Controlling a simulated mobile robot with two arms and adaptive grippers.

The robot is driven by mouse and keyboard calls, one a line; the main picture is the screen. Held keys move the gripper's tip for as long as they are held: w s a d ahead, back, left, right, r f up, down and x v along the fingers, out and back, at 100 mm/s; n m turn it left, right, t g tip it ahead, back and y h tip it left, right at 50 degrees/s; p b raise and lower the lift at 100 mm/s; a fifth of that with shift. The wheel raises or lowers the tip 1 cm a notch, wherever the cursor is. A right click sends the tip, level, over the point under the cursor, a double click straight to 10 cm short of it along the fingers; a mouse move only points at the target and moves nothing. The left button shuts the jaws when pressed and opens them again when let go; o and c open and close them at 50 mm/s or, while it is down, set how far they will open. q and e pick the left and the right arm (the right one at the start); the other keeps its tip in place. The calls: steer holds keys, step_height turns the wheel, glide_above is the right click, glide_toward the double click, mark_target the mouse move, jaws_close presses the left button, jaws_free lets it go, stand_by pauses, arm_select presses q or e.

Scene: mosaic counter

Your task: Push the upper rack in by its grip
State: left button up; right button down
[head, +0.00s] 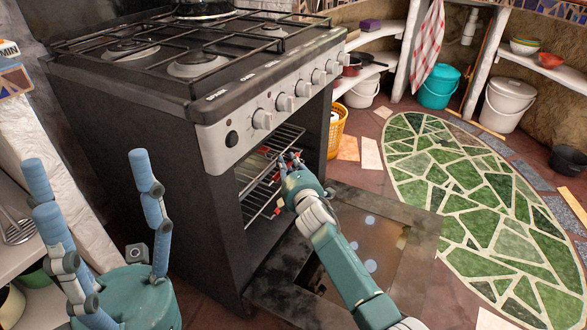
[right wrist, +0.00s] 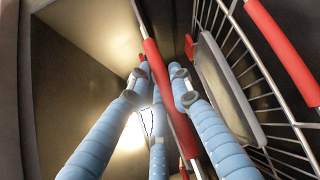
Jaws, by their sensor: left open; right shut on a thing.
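The oven (head: 225,190) under the hob is open, with wire racks inside. The upper rack (head: 287,134) sits in the upper part of the opening. My right gripper (head: 291,162) is at the opening, shut on a red grip (right wrist: 162,75), which appears to be the upper rack's. In the right wrist view its blue fingers lie on both sides of this red bar. The lower rack (head: 256,194) is below; a second red grip (right wrist: 285,52) shows beside wire bars. My left gripper (head: 92,185) is open and empty at the lower left, away from the oven.
The oven door (head: 420,240) lies folded down below my right arm. A grey flat piece (right wrist: 228,88) lies against the wire bars. A yellow basket (head: 338,130) stands beside the oven. The green mosaic floor (head: 480,200) at right is clear. Shelves with bowls and buckets line the back.

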steer(key=shift+a+r, duration=0.1)
steer(key=shift+a, duration=0.15)
steer(key=c, duration=1.9)
jaws_free()
steer(key=shift+c, duration=0.2)
steer(key=o, duration=0.4)
steer(key=shift+w+a, duration=0.15)
steer(key=shift+w, duration=0.05)
steer(key=shift+s, duration=0.1)
steer(key=shift+s+d, duration=0.35)
steer(key=shift+s, duration=0.2)
steer(key=v, duration=1)
steer(key=shift+s, duration=0.35)
steer(key=shift+a, duration=0.1)
